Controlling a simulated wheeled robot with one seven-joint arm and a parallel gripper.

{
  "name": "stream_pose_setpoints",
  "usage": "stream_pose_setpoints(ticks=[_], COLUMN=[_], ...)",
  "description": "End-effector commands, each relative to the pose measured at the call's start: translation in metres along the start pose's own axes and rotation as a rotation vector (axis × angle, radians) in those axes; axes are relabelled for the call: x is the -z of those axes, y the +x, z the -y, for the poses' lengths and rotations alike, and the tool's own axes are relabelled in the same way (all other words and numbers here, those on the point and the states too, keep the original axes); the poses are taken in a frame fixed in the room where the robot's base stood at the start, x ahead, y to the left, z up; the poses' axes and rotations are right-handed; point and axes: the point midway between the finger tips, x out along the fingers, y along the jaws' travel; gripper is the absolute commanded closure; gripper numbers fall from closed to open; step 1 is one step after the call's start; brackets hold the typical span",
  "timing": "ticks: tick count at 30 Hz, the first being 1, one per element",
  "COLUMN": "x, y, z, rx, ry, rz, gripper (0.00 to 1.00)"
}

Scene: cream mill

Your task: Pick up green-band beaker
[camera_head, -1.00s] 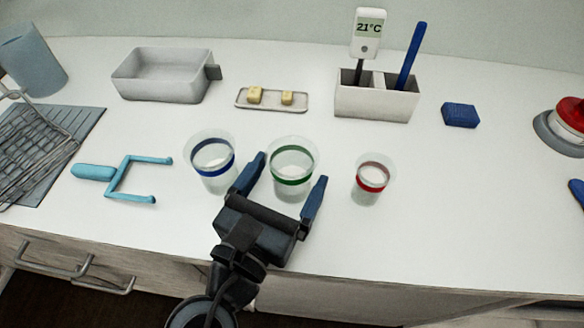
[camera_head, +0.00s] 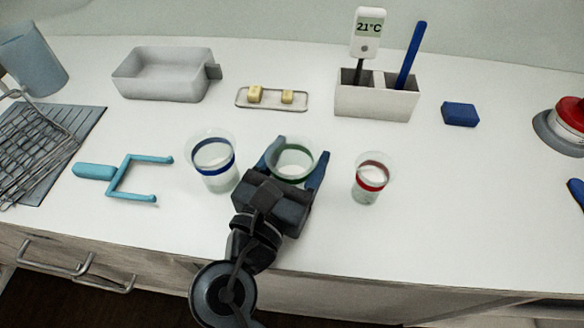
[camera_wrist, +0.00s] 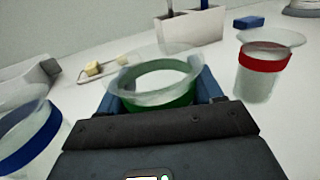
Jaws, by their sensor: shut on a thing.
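The green-band beaker (camera_head: 293,158) is a clear cup with a green band, upright near the front of the white counter. My gripper (camera_head: 294,166) is shut on it, with one blue finger on each side. In the wrist view the beaker (camera_wrist: 155,85) sits between the fingers, and my gripper's body hides its lower part. I cannot tell whether its base touches the counter.
A blue-band beaker (camera_head: 212,160) stands close on the left. A red-band beaker (camera_head: 371,178) stands on the right. Behind are a small tray with yellow pieces (camera_head: 271,107) and a white holder (camera_head: 375,103). A light-blue forked tool (camera_head: 127,178) lies at left.

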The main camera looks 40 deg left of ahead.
Motion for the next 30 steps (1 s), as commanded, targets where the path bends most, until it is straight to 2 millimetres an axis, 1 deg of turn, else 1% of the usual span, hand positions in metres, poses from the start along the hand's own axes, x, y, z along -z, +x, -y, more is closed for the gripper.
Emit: stream_pose_setpoints(ticks=[1,3,10,14,17,19,22,30], x=[0.000,0.000,-0.001,-0.006,-0.014,-0.024,-0.044,-0.077], y=[0.000,0.000,0.000,0.000,0.000,0.001,0.000,-0.052], z=[0.000,0.000,0.000,0.000,0.000,0.001,0.000,0.033], rx=[0.000,0.000,0.000,0.001,0.001,0.001,0.000,0.000], ry=[0.000,0.000,0.000,0.002,0.002,0.003,0.005,0.002], rz=[0.000,0.000,0.001,0.002,0.002,0.002,0.004,0.000], gripper=[0.61,0.68,0.68,0.68,0.68,0.68,0.68,0.68])
